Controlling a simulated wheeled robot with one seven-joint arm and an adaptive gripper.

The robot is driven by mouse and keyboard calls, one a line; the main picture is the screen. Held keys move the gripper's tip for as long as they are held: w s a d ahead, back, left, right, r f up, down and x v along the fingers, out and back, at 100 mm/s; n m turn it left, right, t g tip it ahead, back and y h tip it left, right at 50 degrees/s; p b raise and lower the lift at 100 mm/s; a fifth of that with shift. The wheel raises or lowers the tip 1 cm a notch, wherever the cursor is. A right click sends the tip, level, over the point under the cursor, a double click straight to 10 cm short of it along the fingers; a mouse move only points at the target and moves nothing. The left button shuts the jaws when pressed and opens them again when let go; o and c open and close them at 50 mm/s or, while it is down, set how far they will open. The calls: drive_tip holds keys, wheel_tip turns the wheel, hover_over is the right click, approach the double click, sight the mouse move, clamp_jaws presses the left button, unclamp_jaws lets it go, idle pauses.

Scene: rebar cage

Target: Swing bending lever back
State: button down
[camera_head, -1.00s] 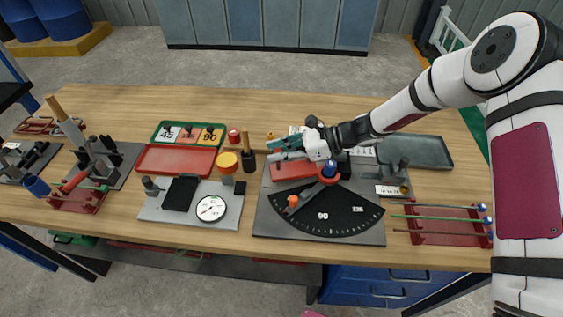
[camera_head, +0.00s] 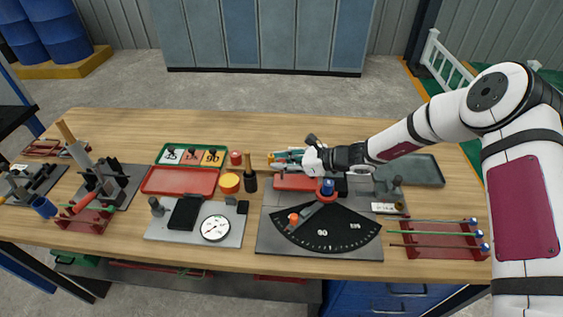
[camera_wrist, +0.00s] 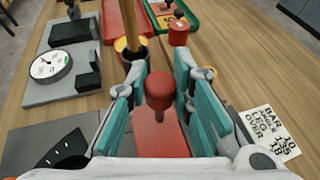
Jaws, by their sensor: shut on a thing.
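The bending lever is a red bar (camera_head: 296,182) beside the blue-capped post (camera_head: 327,187) on the bending plate (camera_head: 265,243). In the wrist view, the red bar (camera_wrist: 160,133) runs beneath a round red knob (camera_wrist: 158,88). My gripper (camera_head: 279,159) is at the back left of the plate. In the wrist view, the teal-padded fingers of my gripper (camera_wrist: 157,85) stand on both sides of the knob, shut on it. The exact contact between pads and knob is hard to see. A dark arm with an orange knob (camera_head: 293,218) lies over the black angle scale (camera_head: 340,232).
Left of the plate are a dial gauge (camera_head: 215,228), a cup with a wooden handle (camera_head: 250,180), an orange cylinder (camera_head: 229,184) and a red tray (camera_head: 180,181). A red rod rack (camera_head: 440,252) is at right. Bare table lies behind my gripper.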

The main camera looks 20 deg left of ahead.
drive_tip(key=c, duration=1.4)
unclamp_jaws()
drive_tip(key=shift+w, duration=0.2)
drive_tip(key=shift+d, duration=0.1)
drive_tip(key=v, duration=1.2)
drive_tip(key=s+d+r+n+h, duration=0.4)
drive_tip(key=s+d+r+n, duration=0.25)
drive_tip(key=r, duration=0.25)
drive_tip(key=s+d+r+n+h, duration=0.3)
drive_tip(key=s+d+r+n, duration=0.2)
drive_tip(key=d+r, duration=0.35)
drive_tip(key=s+d+r+n+t+h, duration=0.3)
drive_tip(key=s+d+r, duration=0.1)
drive_tip(key=s+d, duration=0.4)
drive_tip(key=s+d+r+n+t+h+b, duration=0.1)
drive_tip(key=s+d+r+n+t+h, duration=0.2)
drive_tip(key=s+d+r, duration=0.2)
drive_tip(key=s+d, duration=0.2)
drive_tip(key=s, duration=0.1)
drive_tip(key=shift+d+r, duration=0.25)
drive_tip(key=shift+d, duration=0.15)
